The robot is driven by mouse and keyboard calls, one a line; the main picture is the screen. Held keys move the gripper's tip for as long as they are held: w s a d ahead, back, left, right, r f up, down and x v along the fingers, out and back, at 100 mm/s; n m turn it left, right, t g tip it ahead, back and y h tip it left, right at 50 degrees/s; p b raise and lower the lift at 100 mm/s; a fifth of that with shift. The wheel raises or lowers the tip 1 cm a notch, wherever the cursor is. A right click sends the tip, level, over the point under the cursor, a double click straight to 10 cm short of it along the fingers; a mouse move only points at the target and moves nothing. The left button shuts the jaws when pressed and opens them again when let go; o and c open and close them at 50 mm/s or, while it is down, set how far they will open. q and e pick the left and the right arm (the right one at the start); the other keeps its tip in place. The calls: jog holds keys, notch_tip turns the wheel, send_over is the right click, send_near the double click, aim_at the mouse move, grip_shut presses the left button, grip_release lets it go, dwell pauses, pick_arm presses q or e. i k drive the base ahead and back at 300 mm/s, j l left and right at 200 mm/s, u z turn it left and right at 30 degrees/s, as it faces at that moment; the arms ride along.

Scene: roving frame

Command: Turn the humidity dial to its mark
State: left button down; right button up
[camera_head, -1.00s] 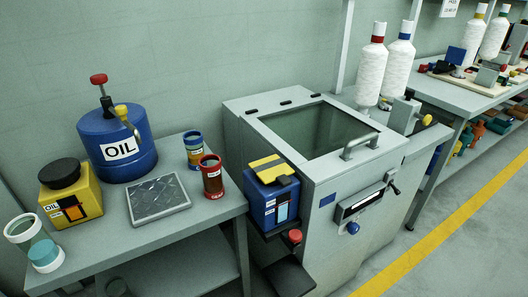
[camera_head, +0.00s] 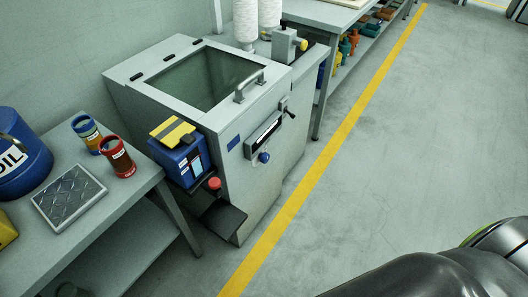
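A small round blue knob (camera_head: 263,157), which may be the humidity dial, sits on the front of the grey machine (camera_head: 262,185). It is just below a black-and-white gauge panel (camera_head: 262,136). The mark and the knob's pointer are too small to make out. A dark lever (camera_head: 290,113) sticks out to the right of the panel. Neither gripper is in view. Only a dark link of my own arm shows at the bottom right, well apart from the machine.
A blue box with a yellow-striped lid (camera_head: 183,155) and a red button (camera_head: 214,183) stick out at the machine's left. A table (camera_head: 115,205) with a blue oil can (camera_head: 18,165) stands left.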

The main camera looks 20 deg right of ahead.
aim_at(264, 157)
jog(key=l, duration=1.4)
jog(key=u, duration=0.05)
